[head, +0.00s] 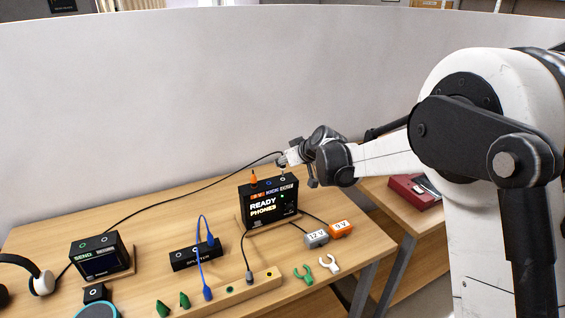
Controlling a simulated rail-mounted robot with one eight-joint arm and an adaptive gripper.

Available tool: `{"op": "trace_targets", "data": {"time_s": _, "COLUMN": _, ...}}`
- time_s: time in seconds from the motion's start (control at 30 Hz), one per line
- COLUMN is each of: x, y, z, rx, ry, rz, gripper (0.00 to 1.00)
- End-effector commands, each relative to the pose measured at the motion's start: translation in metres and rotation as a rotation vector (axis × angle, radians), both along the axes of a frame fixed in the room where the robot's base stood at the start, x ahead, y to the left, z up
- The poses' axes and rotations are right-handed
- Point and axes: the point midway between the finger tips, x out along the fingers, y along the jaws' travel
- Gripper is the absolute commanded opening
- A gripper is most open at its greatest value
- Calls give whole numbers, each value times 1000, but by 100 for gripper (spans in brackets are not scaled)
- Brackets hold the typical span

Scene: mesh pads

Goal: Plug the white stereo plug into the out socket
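My gripper (289,159) is above the right end of the black device's (262,221) top. The device's screen reads "READY PHONES". A black cable runs up from the headphones' (42,283) side to my gripper's fingers. A small pale part shows at the cable's end, but the white plug cannot be told clearly from the fingers. An orange plug (253,179) stands upright in the device's top left. A blue-ringed socket (268,183) is in the middle of the top. The socket labels there are too small to read. Whether the fingers are closed is too small to see.
A "SEND" box (101,257) stands at the left. Grey "12 V" (316,238) and orange "9 V" (341,229) blocks lie right of the device. Several small clips lie in front.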

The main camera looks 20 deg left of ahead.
Motion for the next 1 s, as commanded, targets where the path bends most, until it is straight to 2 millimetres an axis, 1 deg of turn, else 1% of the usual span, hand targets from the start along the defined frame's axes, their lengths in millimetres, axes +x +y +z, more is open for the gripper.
{"op": "trace_targets", "data": {"time_s": 0.37, "x": 0, "y": 0, "z": -1, "rx": 0, "ry": 0, "rz": 0, "gripper": 0}}
{"op": "trace_targets", "data": {"time_s": 1.0, "x": 0, "y": 0, "z": -15, "rx": 0, "ry": 0, "rz": 0, "gripper": 0}}
